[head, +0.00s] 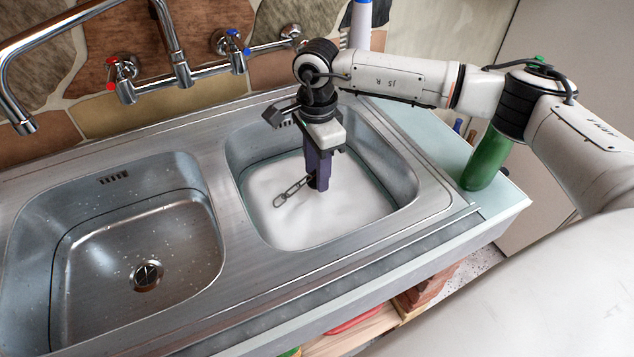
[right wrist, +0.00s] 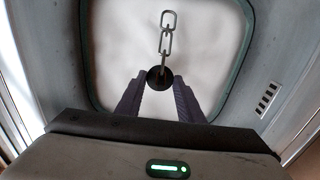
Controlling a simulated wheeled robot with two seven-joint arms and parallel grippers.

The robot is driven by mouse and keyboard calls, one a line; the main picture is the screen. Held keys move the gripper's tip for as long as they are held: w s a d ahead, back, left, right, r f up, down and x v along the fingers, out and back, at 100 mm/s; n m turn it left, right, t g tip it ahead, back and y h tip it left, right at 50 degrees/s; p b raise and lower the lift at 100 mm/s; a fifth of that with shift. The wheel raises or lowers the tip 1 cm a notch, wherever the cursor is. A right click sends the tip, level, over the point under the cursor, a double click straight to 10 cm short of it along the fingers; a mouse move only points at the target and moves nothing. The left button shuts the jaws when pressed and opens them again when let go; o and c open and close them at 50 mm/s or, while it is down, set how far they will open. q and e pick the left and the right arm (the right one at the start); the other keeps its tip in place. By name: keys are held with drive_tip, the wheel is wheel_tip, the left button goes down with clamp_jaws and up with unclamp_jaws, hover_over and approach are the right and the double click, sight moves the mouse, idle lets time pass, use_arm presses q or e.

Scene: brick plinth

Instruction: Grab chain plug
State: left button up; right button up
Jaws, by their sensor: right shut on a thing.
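The chain plug is a dark round plug with a short metal chain. In the right wrist view the plug (right wrist: 159,78) sits between my right gripper's fingertips (right wrist: 160,84), and its chain (right wrist: 167,36) extends away from them. In the head view my right gripper (head: 319,186) points down into the right basin, shut on the plug. The chain (head: 292,191) sticks out to the left of the fingers. The plug itself is mostly hidden by the fingers there. My left gripper is not in view.
The right basin (head: 400,178) has a white, cloudy fill. The left basin (head: 190,245) is empty, with an open drain (head: 148,275). A faucet with taps (head: 182,73) stands behind. A green bottle (head: 487,160) is on the counter at right.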

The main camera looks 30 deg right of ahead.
drive_tip(key=shift+r+p, duration=1.6)
drive_tip(key=shift+r, duration=0.25)
drive_tip(key=shift+r+b, duration=0.4)
drive_tip(key=shift+r, duration=1.55)
drive_tip(key=shift+r, duration=2)
